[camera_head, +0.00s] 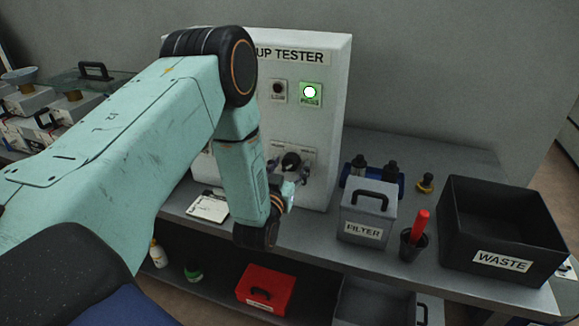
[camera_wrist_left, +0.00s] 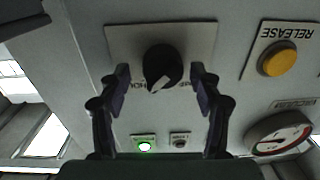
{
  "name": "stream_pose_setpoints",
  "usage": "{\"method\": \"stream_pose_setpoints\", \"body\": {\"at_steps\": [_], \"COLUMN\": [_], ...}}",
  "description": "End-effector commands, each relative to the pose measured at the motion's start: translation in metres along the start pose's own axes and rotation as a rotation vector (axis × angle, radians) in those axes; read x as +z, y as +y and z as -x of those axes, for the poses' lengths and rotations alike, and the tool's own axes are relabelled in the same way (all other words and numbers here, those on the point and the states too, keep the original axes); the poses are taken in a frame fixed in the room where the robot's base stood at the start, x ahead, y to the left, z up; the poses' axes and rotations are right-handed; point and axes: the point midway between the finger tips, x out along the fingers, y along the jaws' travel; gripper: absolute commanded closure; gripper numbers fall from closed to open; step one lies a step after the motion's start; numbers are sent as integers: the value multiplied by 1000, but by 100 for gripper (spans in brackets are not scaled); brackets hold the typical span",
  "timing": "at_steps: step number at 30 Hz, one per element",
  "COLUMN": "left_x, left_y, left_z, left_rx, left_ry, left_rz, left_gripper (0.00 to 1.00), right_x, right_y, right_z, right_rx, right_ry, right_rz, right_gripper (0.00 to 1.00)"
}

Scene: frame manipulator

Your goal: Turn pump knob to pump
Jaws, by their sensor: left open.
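The pump knob is a round black dial (camera_head: 291,160) on a pale plate at the front of the white tester cabinet (camera_head: 335,120). It shows larger in the left wrist view (camera_wrist_left: 160,64), which sees the panel upside down, with a light pointer mark on the knob. My left gripper (camera_head: 289,170) is in front of the knob. In the wrist view its open fingers (camera_wrist_left: 160,78) stand on either side of the knob, with a gap on each side. The knob's label is partly hidden behind the knob. My right gripper is in neither view.
A green lamp (camera_head: 310,92) is lit on the cabinet beside a dark one (camera_head: 278,88). The wrist view shows a yellow release button (camera_wrist_left: 277,60) and a gauge (camera_wrist_left: 279,134). A filter box (camera_head: 367,212), red-handled tool (camera_head: 420,226) and waste bin (camera_head: 480,252) stand right.

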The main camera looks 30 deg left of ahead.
Motion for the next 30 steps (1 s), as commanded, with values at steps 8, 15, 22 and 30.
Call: {"method": "stream_pose_setpoints", "body": {"at_steps": [8, 15, 22, 30], "left_x": [0, 0, 0, 0], "left_y": [0, 0, 0, 0], "left_z": [0, 0, 0, 0], "left_rx": [0, 0, 1, 0], "left_ry": [-1, -1, 0, 0], "left_rz": [0, 0, 0, 4], "left_gripper": [39, 59, 79, 90], "right_x": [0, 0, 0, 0], "right_y": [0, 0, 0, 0], "right_z": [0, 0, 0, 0], "right_rx": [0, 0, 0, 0], "right_ry": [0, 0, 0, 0], "right_rz": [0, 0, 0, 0], "right_gripper": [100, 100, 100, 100]}}
